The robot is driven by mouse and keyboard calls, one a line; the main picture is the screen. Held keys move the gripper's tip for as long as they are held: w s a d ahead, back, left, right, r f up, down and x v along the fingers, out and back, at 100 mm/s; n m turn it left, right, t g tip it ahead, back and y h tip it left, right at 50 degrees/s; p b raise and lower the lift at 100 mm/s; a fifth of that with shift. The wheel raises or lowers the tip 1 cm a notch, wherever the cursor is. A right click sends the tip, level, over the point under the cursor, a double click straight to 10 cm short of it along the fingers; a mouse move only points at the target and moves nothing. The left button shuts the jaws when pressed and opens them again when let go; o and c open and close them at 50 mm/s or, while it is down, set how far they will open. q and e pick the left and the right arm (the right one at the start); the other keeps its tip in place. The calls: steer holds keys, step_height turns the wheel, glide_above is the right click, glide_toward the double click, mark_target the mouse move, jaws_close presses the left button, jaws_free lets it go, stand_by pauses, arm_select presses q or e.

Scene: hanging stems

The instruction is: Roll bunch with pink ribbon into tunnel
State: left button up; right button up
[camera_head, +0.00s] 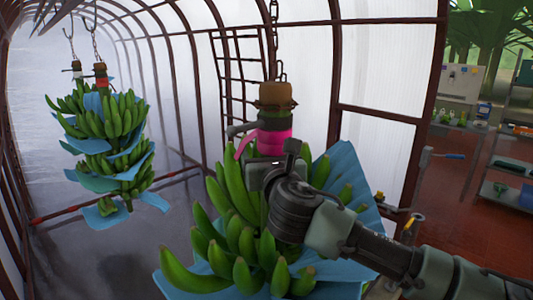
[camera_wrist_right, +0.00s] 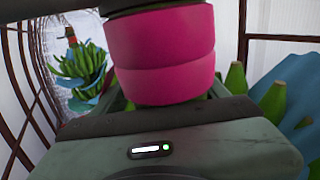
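The bunch with the pink ribbon (camera_head: 246,141) hangs from a chain in the middle of the head view. Its green bananas (camera_head: 235,190) have blue sheets (camera_head: 345,165) among them. The pink ribbon wraps the stem below a brown top, and fills the upper middle of the right wrist view (camera_wrist_right: 160,60). My right gripper (camera_head: 262,150) is at this stem, its body close against the ribbon. A grey finger-like part shows left of the stem. Whether the fingers are closed on the stem is hidden. My left gripper is out of view.
Another bunch with a red ribbon (camera_head: 101,80) hangs inside the plastic-walled tunnel at left, with a white-ribboned stem (camera_head: 77,72) beside it. A brown ladder-like frame (camera_head: 240,70) stands behind my bunch. Shelves (camera_head: 500,190) stand at right. A low red rail (camera_head: 110,195) crosses the tunnel.

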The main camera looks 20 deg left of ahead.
steer(key=shift+s+d+r, duration=0.1)
steer(key=shift+s+d, duration=0.2)
steer(key=b+v, duration=0.3)
steer(key=v, duration=0.3)
steer(key=shift+s+d+b, duration=0.1)
steer(key=shift+s+b, duration=0.05)
steer(key=shift+b, duration=0.15)
steer(key=shift+s+d, duration=0.2)
steer(key=shift+s, duration=0.1)
